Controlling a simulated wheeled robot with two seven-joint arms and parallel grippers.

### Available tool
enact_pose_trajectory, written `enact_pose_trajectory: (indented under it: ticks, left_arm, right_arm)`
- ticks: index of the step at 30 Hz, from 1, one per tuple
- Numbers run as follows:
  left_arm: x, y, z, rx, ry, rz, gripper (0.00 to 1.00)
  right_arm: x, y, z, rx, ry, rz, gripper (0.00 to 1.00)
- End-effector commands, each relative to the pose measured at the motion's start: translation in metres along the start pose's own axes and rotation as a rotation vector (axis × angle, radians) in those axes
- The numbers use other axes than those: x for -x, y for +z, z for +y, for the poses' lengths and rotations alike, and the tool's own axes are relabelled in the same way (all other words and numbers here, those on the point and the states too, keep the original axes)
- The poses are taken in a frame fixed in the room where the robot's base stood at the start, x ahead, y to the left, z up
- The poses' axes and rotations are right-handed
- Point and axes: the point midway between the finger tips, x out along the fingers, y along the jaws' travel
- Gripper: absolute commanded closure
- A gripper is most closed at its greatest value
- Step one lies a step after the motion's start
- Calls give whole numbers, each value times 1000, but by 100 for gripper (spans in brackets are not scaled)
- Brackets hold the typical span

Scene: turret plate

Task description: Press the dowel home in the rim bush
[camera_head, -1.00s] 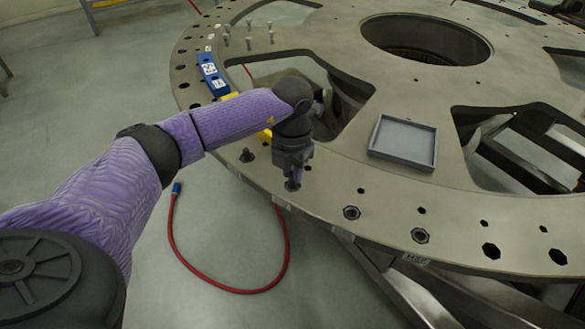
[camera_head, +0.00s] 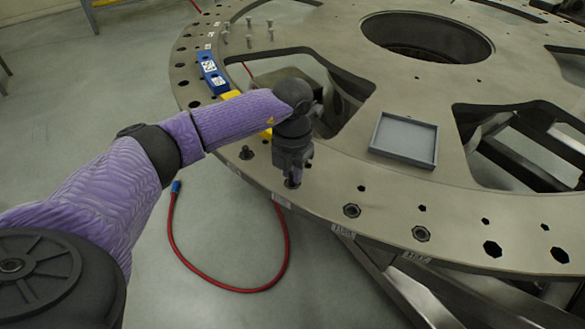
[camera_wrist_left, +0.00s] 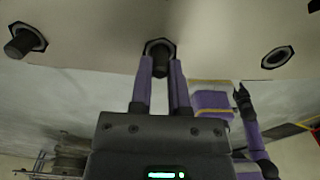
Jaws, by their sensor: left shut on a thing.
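My left gripper (camera_head: 292,180) points down at the near rim of the large metal turret plate (camera_head: 385,190). In the left wrist view its fingers (camera_wrist_left: 163,62) are shut on the dark dowel (camera_wrist_left: 159,47) at a rim bush. The fingers hide most of the dowel, so I cannot tell how deep it sits. An empty bush (camera_head: 351,211) lies to the right. A dark gripper, seemingly my right one (camera_wrist_left: 242,97), shows small in the left wrist view.
A grey shallow tray (camera_head: 404,140) lies on the plate to the right. A blue block (camera_head: 212,74) and a yellow item (camera_head: 230,95) lie at the left rim, near several upright pins (camera_head: 248,34). A red cable (camera_head: 232,290) hangs below the rim. Large cutouts open the plate.

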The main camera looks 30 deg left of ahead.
Motion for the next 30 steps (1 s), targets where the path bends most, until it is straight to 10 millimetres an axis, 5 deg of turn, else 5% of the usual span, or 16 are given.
enact_pose_trajectory:
  ticks: [27, 28, 30]
  left_arm:
    - [-6, -1, 0, 0, 0, 3, 100]
    - [-6, -1, 0, 0, 0, 3, 73]
    - [-6, 0, 0, 0, 0, 2, 58]
  right_arm:
    - [-4, -1, 0, 1, 0, 1, 50]
    - [-4, -1, 0, 1, 0, 1, 50]
    - [-4, -1, 0, 1, 0, 1, 50]
